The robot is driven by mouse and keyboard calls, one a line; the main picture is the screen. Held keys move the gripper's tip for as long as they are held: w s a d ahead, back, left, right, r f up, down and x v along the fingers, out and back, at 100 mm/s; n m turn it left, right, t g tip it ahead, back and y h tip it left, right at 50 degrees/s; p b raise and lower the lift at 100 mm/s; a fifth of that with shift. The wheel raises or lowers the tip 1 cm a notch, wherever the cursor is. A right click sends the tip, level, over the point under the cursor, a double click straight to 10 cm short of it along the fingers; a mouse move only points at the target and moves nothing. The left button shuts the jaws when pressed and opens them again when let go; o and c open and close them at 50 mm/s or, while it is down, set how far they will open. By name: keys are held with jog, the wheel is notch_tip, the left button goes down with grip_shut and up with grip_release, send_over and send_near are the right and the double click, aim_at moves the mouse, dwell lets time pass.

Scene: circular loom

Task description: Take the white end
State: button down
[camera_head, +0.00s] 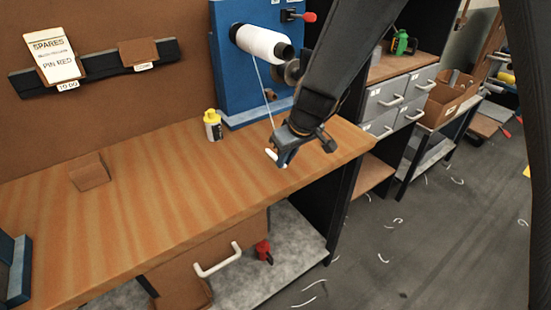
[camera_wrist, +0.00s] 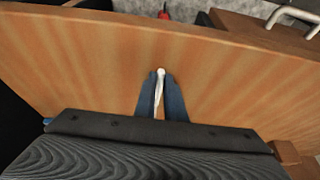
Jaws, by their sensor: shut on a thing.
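A white thread runs from the large white spool (camera_head: 263,43) on the blue machine down to my gripper. My gripper (camera_head: 276,161) is over the right part of the wooden bench. The white end (camera_head: 270,154) shows at its fingertips. In the wrist view the white end (camera_wrist: 160,76) sits between the two blue fingers of my gripper (camera_wrist: 161,92), which are shut on it. Its tip sticks out just past the fingertips. The part of the thread behind the fingers is hidden in the wrist view.
A yellow bottle (camera_head: 213,125) stands on the bench (camera_head: 150,180) left of the blue machine (camera_head: 228,80). A brown block (camera_head: 89,171) lies farther left. The bench's front edge is close to my gripper. Grey drawers (camera_head: 385,105) stand to the right.

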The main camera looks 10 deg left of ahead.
jog(key=shift+r, duration=0.15)
jog(key=shift+r+p, duration=1.9)
jog(key=shift+r, duration=0.45)
